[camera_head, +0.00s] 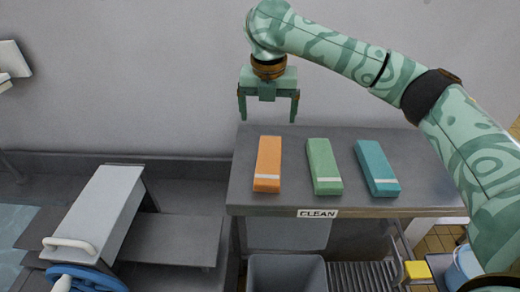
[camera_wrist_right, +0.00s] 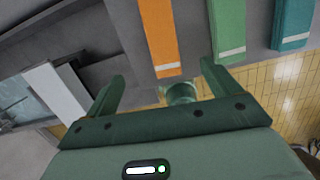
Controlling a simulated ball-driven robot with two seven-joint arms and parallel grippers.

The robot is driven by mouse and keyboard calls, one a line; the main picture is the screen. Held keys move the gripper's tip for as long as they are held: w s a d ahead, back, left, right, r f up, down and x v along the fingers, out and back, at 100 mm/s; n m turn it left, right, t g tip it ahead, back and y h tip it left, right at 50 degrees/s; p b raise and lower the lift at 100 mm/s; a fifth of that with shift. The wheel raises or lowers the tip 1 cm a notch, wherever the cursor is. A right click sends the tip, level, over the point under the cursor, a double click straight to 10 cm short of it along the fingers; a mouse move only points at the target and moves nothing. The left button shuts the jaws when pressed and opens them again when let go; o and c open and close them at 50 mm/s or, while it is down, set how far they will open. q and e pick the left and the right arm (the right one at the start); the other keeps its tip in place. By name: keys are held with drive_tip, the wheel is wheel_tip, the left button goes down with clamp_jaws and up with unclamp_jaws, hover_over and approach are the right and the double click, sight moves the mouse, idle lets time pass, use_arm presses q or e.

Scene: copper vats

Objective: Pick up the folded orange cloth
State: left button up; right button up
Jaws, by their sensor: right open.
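The folded orange cloth (camera_head: 268,163) lies at the left on a grey metal table (camera_head: 300,207), with a pale stripe near its front end. In the right wrist view the orange cloth (camera_wrist_right: 158,35) shows at the top, beyond the fingers. My right gripper (camera_head: 268,118) is open and empty. It hangs with its fingers pointing down, above and behind the cloth, apart from it. In the right wrist view its two fingers (camera_wrist_right: 163,88) stand wide apart with nothing between them. My left gripper is not in view.
A folded green cloth (camera_head: 323,165) and a folded teal cloth (camera_head: 376,168) lie to the right on the same table. The table's front edge bears a "CLEAN" label (camera_head: 317,213). A grey bin (camera_head: 287,270) stands below. A grey box-like unit with a handle (camera_head: 98,212) is at left.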

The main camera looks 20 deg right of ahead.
drive_tip(key=b, duration=0.2)
approach(269, 157)
drive_tip(key=f+b, duration=0.1)
drive_tip(key=f, duration=0.2)
drive_tip(key=shift+a+f, duration=0.1)
drive_tip(key=shift+a, duration=0.1)
drive_tip(key=shift+w+f, duration=0.1)
drive_tip(key=shift+f, duration=0.15)
drive_tip(key=f, duration=0.1)
drive_tip(key=f+b, duration=0.1)
drive_tip(key=f, duration=0.1)
drive_tip(key=d+f+b, duration=0.1)
drive_tip(key=f, duration=0.1)
drive_tip(key=shift+w, duration=0.35)
drive_tip(key=shift+s+r, duration=0.1)
drive_tip(key=c, duration=0.3)
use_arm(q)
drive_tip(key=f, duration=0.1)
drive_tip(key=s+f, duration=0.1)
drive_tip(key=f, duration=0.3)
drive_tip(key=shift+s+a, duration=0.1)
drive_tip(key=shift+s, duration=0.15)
use_arm(e)
drive_tip(key=c, duration=0.9)
